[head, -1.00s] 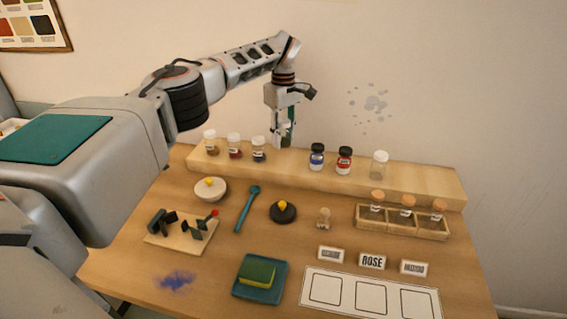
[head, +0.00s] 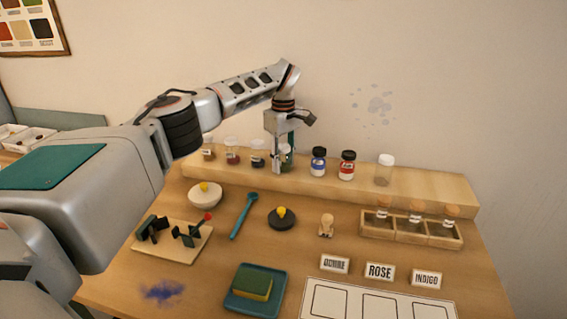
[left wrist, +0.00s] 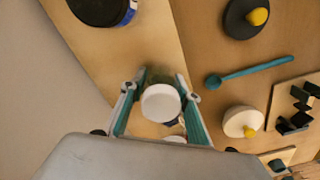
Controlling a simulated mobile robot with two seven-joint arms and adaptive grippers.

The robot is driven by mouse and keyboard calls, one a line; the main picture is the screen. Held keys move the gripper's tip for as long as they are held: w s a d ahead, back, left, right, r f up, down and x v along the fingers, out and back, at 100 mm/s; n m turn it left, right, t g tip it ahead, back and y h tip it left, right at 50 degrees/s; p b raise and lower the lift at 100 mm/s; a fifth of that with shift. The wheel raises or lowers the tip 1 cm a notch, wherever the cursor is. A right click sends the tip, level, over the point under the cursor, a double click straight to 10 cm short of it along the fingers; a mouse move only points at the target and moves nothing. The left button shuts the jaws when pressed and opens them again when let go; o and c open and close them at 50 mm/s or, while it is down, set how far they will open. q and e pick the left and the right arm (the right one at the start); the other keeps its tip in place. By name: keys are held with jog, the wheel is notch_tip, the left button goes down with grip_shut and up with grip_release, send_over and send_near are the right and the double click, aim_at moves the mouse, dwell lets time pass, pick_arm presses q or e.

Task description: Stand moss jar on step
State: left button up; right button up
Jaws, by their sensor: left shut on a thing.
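The moss jar (head: 287,155), with greenish contents, is between the fingers of my left gripper (head: 278,168) in the head view and is partly hidden by them. In the left wrist view its round white lid (left wrist: 161,103) shows between both teal-padded fingers, which are closed on it. The jar is upright at the pale wooden step (head: 425,187) along the back of the table, in line with the other jars. Its base is hidden, so I cannot tell whether it touches the step. My right gripper is out of view.
White-lidded jars (head: 231,152) stand close to the left of my gripper. A blue-labelled jar (head: 319,162), a red-labelled jar (head: 347,167) and a clear jar (head: 384,171) stand to its right. A dark lid (head: 282,219) and a teal spoon (head: 244,215) lie in front.

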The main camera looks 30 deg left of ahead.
pick_arm(q)
jog(key=o, duration=1.2)
jog(key=shift+f, duration=0.1)
jog(key=shift+o, duration=0.2)
notch_tip(320, 180, up, 12)
jog(key=shift+r+p, duration=0.2)
jog(key=shift+p, duration=0.2)
jog(key=shift+s+f, duration=0.1)
